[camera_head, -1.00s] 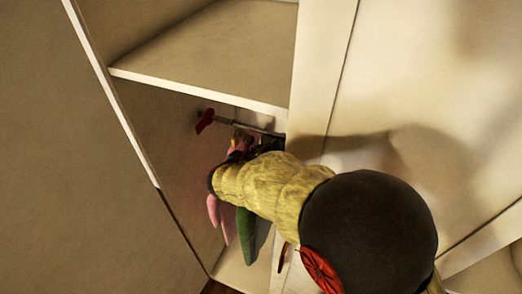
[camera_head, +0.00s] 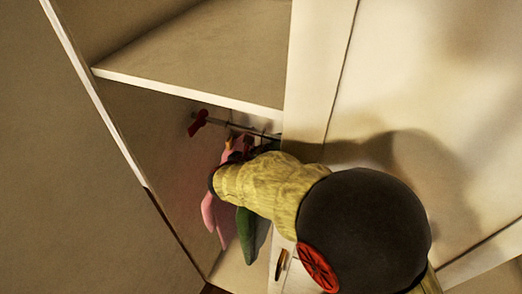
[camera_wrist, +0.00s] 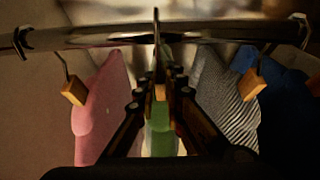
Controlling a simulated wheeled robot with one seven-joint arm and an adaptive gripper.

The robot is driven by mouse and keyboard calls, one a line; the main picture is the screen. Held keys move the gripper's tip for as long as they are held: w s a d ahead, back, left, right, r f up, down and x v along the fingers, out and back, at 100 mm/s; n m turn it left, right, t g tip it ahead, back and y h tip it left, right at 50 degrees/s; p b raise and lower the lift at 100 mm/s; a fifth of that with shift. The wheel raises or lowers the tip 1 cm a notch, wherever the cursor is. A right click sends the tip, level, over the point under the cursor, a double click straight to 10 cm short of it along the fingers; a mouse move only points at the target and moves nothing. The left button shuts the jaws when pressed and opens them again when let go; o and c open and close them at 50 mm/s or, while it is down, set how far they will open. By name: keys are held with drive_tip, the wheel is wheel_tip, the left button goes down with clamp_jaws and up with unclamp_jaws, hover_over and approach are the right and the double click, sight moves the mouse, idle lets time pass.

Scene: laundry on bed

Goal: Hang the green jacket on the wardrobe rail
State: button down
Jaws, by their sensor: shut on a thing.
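The green jacket (camera_wrist: 160,138) hangs below my gripper (camera_wrist: 170,80) in the wrist view, seen between the fingers. My gripper is shut on the jacket's hanger (camera_wrist: 160,92). A hook rises at the wardrobe rail (camera_wrist: 100,36); whether it bears on the rail is not clear. In the head view the jacket (camera_head: 245,236) hangs inside the wardrobe, partly behind my arm. My fingers are mostly hidden there.
A pink garment (camera_wrist: 101,105) hangs left of the jacket. A striped garment (camera_wrist: 225,98) and a dark blue one (camera_wrist: 280,110) hang to the right. The shelf (camera_head: 190,90) lies above the rail, with the wardrobe's upright panel (camera_head: 312,80) close to my arm.

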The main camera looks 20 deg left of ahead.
drive_tip(key=shift+r, duration=0.1)
drive_tip(key=c, duration=1.8)
unclamp_jaws()
drive_tip(key=shift+s+f, duration=0.1)
drive_tip(key=shift+f, duration=0.15)
drive_tip(key=d+v, duration=0.1)
drive_tip(key=v, duration=1.1)
drive_tip(key=shift+a, duration=0.5)
drive_tip(key=shift+r, duration=0.1)
